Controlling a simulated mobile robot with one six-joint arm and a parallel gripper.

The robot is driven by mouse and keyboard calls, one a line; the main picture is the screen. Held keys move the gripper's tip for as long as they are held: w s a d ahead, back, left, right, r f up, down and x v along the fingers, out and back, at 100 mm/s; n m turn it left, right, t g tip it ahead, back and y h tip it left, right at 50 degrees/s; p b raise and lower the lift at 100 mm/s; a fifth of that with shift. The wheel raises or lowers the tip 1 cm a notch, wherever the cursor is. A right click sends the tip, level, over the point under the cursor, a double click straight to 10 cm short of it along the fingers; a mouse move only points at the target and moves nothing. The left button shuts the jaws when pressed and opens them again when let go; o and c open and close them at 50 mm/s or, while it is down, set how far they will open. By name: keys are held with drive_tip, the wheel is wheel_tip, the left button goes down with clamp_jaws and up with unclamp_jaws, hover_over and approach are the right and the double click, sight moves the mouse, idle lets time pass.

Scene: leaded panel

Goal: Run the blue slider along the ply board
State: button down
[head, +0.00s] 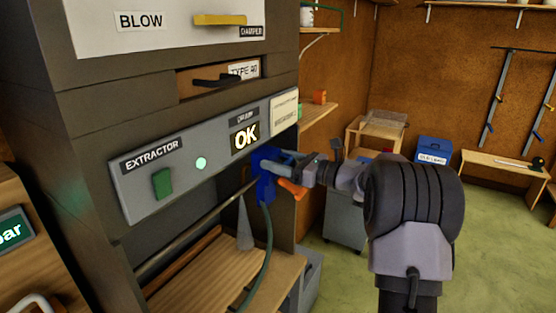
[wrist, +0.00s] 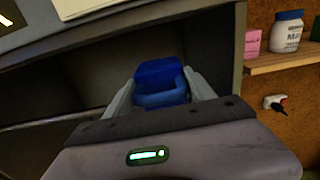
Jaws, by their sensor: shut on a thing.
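The blue slider (head: 264,185) sits at the right end of a metal rail, under the extractor panel. A green hose hangs from its lower side. My gripper (head: 273,165) reaches it from the right and is shut on it. In the wrist view the slider (wrist: 160,78) shows between the two grey fingers of my gripper (wrist: 162,98). A slatted wooden board (head: 195,268) lies inside the booth, below the rail and the slider. I cannot tell for certain that it is the ply board.
The metal rail (head: 195,230) runs from the slider towards the lower left. A grey cone (head: 245,225) stands upright just below the slider. The extractor panel (head: 205,150) overhangs the opening, with a lit OK display. A shelf (head: 318,115) and green floor lie to the right.

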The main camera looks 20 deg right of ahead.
drive_tip(key=shift+d+r, duration=0.15)
drive_tip(key=shift+r, duration=0.05)
drive_tip(key=c, duration=0.8)
unclamp_jaws()
drive_tip(key=shift+o, duration=0.8)
drive_tip(key=shift+w+d+f, duration=0.1)
drive_tip(key=shift+w+d, duration=0.05)
drive_tip(key=shift+d, duration=0.05)
drive_tip(key=shift+a+f, duration=0.1)
drive_tip(key=v, duration=1.7)
drive_tip(key=shift+s, duration=0.2)
